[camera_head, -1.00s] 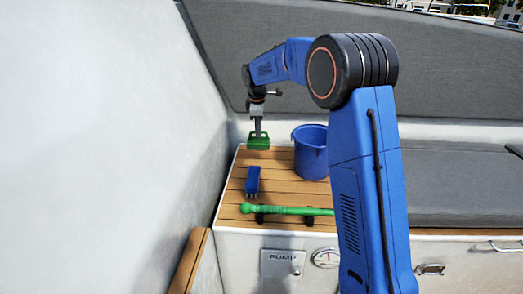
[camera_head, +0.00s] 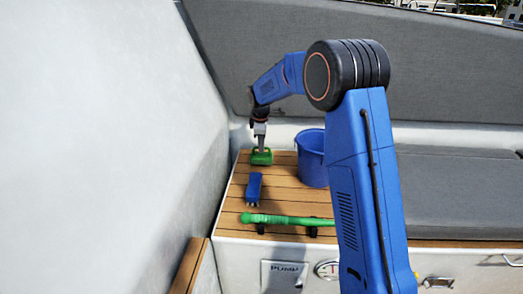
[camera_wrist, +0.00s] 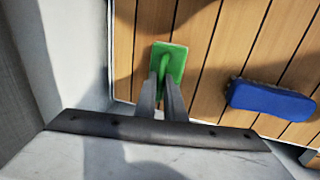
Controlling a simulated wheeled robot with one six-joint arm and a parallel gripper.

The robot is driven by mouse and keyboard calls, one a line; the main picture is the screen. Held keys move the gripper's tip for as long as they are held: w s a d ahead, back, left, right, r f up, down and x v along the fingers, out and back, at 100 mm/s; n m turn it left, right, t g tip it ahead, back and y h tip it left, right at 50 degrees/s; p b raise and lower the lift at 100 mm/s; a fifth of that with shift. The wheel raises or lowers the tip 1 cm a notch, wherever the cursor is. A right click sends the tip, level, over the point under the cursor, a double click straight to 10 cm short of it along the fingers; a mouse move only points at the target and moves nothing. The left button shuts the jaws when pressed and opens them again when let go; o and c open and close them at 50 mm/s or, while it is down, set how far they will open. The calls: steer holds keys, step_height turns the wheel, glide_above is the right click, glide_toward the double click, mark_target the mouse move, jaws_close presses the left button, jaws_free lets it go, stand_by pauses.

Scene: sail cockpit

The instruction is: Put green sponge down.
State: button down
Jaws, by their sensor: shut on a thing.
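The green sponge (camera_head: 261,157) is at the far left of the slatted wooden bench top, between the fingers of my gripper (camera_head: 261,147). In the wrist view the green sponge (camera_wrist: 172,58) shows a raised green grip, and the two grey fingers of my gripper (camera_wrist: 164,85) are shut on it. It looks very near or on the wood; I cannot tell whether it touches. Part of it is hidden behind the fingers.
A blue brush (camera_head: 254,189) lies in front of the sponge; it also shows in the wrist view (camera_wrist: 271,99). A blue bucket (camera_head: 312,160) stands to the right. A green handle-like bar (camera_head: 287,220) lies along the front. A white wall (camera_head: 110,130) rises at left.

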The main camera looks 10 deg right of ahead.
steer(key=shift+x, duration=0.95)
steer(key=shift+s+f, duration=0.1)
steer(key=shift+s, duration=0.15)
steer(key=c, duration=1.8)
jaws_free()
steer(key=shift+a, duration=0.1)
steer(key=shift+c, duration=0.2)
